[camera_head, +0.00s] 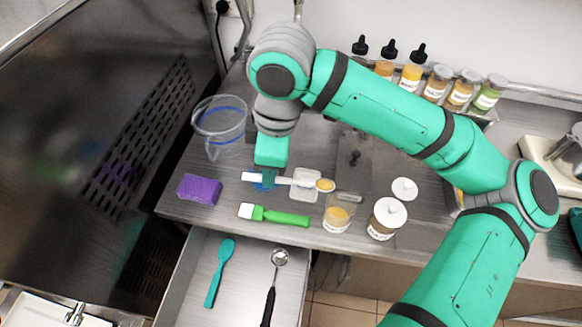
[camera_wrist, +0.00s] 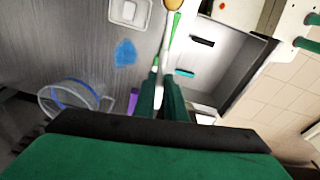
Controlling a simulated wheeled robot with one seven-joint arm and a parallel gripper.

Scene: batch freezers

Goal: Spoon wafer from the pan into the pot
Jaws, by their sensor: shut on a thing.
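My gripper (camera_head: 267,180) points down over the steel counter and is shut on a white-handled spoon (camera_head: 297,181). The spoon's bowl (camera_head: 325,185) holds something yellow-tan, perhaps wafer, and reaches to the right. In the wrist view, my gripper (camera_wrist: 162,88) has the spoon (camera_wrist: 168,25) between its fingers. A small clear square dish (camera_head: 304,192), possibly the pan, lies partly behind the spoon; it also shows in the wrist view (camera_wrist: 116,12). An open clear jar (camera_head: 338,212) with yellow-tan contents stands just below the bowl in the head view. It may be the pot; I cannot tell.
A lidded jar (camera_head: 387,219) and a loose white lid (camera_head: 404,189) stand to the right. A green brush (camera_head: 280,217), purple sponge (camera_head: 199,189) and clear beaker (camera_head: 220,127) lie around my gripper. Bottles (camera_head: 411,68) line the back. An open drawer (camera_head: 240,270) holds utensils.

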